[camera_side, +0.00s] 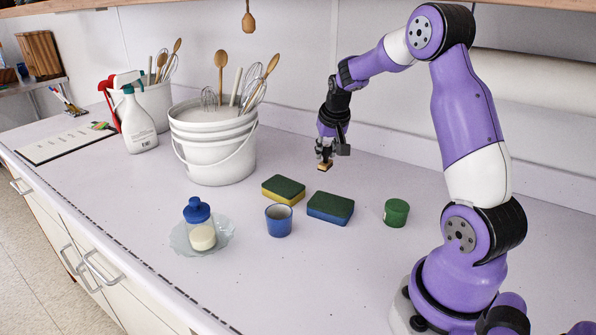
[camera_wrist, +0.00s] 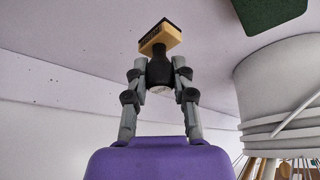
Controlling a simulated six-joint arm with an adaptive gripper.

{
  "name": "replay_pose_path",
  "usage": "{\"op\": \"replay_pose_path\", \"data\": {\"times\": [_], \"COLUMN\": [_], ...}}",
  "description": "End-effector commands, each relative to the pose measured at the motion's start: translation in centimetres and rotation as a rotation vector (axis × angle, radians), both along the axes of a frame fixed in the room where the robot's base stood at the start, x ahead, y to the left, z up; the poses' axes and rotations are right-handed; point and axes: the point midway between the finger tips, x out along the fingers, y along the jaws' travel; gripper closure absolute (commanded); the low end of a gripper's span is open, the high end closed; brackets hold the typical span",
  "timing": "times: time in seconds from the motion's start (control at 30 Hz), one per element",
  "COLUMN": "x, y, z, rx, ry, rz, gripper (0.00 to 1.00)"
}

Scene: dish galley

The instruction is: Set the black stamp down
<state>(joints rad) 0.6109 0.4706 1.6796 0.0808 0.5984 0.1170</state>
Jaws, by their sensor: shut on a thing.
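The black stamp (camera_side: 325,167) hangs below my gripper (camera_side: 326,154) in the side view, above the counter and behind the sponges. In the wrist view, my gripper (camera_wrist: 159,72) is shut on the stamp's dark handle, with one finger on each side. The stamp's tan block (camera_wrist: 163,36) with a dark face points away from the fingers. The stamp is clear of the counter.
Counter right of the stamp is bare.

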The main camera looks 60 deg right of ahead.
Motion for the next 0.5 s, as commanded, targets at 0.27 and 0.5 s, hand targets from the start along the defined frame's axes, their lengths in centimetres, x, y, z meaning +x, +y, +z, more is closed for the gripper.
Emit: {"op": "replay_pose_path", "data": {"times": [0.27,0.5], "x": [-0.2,-0.2], "y": [-1.5,-1.5], "z": [-2.1,-4.9], "rx": [0.002,0.000], "ry": [0.002,0.000], "rz": [0.003,0.002], "gripper": [1.00,1.00]}}
